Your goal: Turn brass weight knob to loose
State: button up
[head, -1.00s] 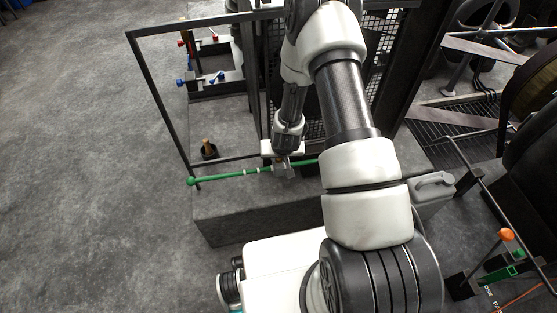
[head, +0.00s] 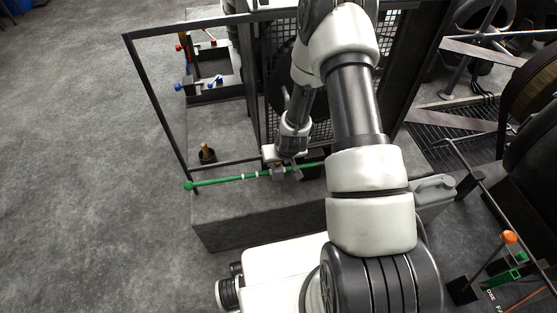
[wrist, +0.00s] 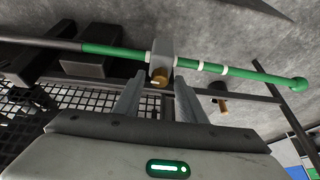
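The brass weight knob (wrist: 160,78) sits on the near face of a grey block-shaped weight (wrist: 161,52). The weight is on a green rod (wrist: 100,50) with white bands and a round green end. In the wrist view my gripper (wrist: 159,79) is open, one finger on each side of the knob, with visible gaps. Whether a finger touches it I cannot tell. In the head view my gripper (head: 287,170) is at the weight (head: 278,171) on the green rod (head: 225,181); the knob is too small to make out there.
A dark frame (head: 155,100) and a mesh guard (head: 390,45) stand around the rod. A black cup-shaped base with a brown handle (head: 205,149) stands on the grey plinth to the left. Floor at left is clear.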

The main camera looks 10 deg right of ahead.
jog(key=shift+r, duration=0.15)
jog(key=p+v, duration=0.4)
jog(key=v, duration=1.3)
notch_tip(320, 180, up, 21)
jog(key=s, duration=0.3)
jog(key=s+r, duration=1.4)
jog(key=s, duration=0.1)
notch_tip(320, 180, up, 19)
jog(key=p, duration=2)
jog(key=shift+w+a+t, duration=0.25)
jog(key=shift+a+t, duration=0.05)
jog(key=shift+a, duration=0.1)
